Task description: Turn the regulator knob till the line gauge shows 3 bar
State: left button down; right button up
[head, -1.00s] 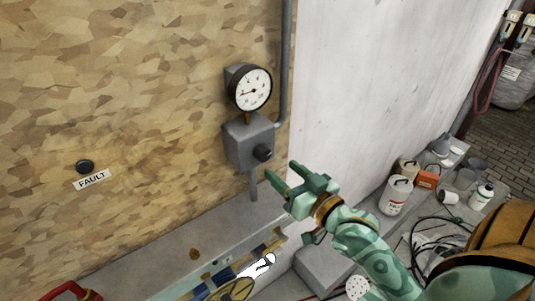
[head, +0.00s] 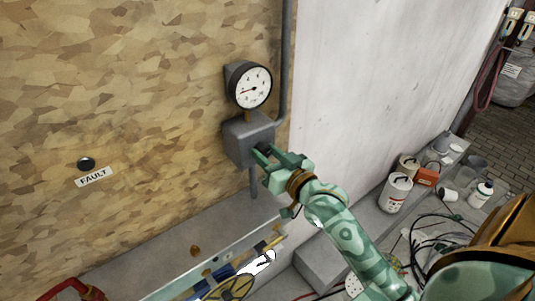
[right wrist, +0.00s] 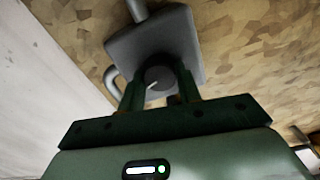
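The line gauge (head: 250,85), a round white dial with a black rim, is on the board wall. Its red needle points left and slightly down; the numbers are too small to read surely. Below it is the grey regulator box (head: 238,142) with a dark round knob on its front. My right gripper (head: 266,154) is at the knob, partly hiding it in the head view. In the right wrist view the knob (right wrist: 158,76), with a pale mark, sits between the two fingers, which look open around it; firm contact cannot be made out. My left gripper is out of view.
A dark round button or lamp (head: 86,164) sits above a FAULT label (head: 93,177) at the left. A grey pipe (head: 285,60) runs up beside the gauge. A ledge below holds an open case (head: 225,270). Bottles and cans (head: 396,192) stand at the right.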

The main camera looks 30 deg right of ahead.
jog(key=shift+r+m+p, duration=0.15)
jog(key=shift+m+p, duration=0.25)
jog(key=shift+p, duration=0.4)
jog(key=m+p, duration=0.3)
jog(key=p, duration=0.2)
jog(key=shift+r+m, duration=0.1)
jog(key=shift+m, duration=0.2)
jog(key=shift+m+p, duration=1.1)
jog(key=shift+p, duration=0.15)
jog(key=shift+f+m+p, duration=0.25)
jog(key=shift+m+p, duration=0.45)
jog(key=shift+m, duration=0.4)
jog(key=o, duration=1)
jog(key=shift+d, duration=0.1)
jog(key=shift+c, duration=0.2)
jog(key=shift+s, duration=0.1)
